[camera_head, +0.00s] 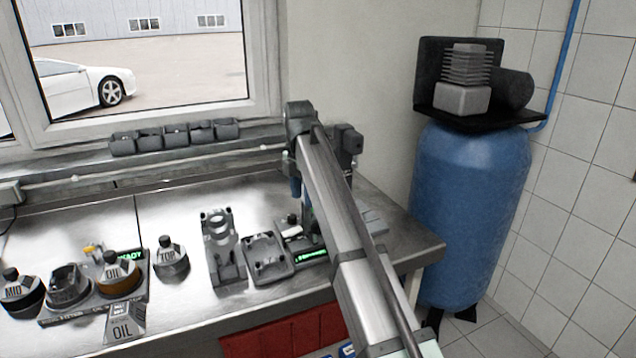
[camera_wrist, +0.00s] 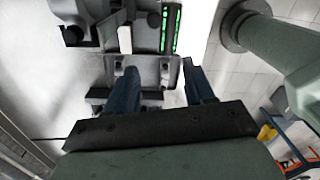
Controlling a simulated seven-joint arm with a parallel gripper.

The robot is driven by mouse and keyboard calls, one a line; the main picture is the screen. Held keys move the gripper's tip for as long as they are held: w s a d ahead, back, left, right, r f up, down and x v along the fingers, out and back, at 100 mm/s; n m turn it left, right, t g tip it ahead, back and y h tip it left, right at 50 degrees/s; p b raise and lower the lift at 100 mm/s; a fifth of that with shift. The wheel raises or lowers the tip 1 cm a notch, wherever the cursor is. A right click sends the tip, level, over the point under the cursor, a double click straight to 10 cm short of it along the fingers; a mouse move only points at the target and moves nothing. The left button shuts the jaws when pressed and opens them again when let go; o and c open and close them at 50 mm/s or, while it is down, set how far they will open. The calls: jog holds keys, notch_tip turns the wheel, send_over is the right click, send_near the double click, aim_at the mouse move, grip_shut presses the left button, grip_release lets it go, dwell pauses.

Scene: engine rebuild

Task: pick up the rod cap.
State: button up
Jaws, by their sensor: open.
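My gripper (camera_wrist: 160,76) is open, with its two blue fingers apart and nothing held between them. In the head view one blue finger of my gripper (camera_head: 297,187) hangs above the right part of the bench; my arm hides some of the area behind it. A grey tray (camera_head: 262,277) lies on the bench, with small parts in it too small to name. It also shows in the wrist view (camera_wrist: 174,76), beyond and between the fingertips. I cannot tell for sure which small part is the rod cap.
A grey upright fixture (camera_head: 228,268) stands left of the tray. A device with a green-lit display (camera_head: 312,254) is at its right. Labelled bottles (camera_head: 171,262) stand further left. A blue tank (camera_head: 468,205) stands beyond the bench's right end. Bare bench lies behind the bottles.

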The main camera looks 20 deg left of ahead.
jog(key=w+r, duration=0.2)
jog(key=w, duration=0.1)
jog(key=w+r+m, duration=0.1)
jog(key=w+r, duration=0.2)
jog(key=w+r+m, duration=0.1)
jog(key=w+r, duration=0.1)
jog(key=w, duration=0.2)
jog(key=shift+a+r, duration=0.25)
jog(key=shift+a, duration=0.1)
jog(key=shift+w+d+m, duration=0.2)
jog(key=shift+w+m, duration=0.1)
jog(key=shift+m, duration=0.1)
jog(key=shift+w+d+f, duration=0.1)
jog(key=shift+f, duration=3.65)
grip_shut()
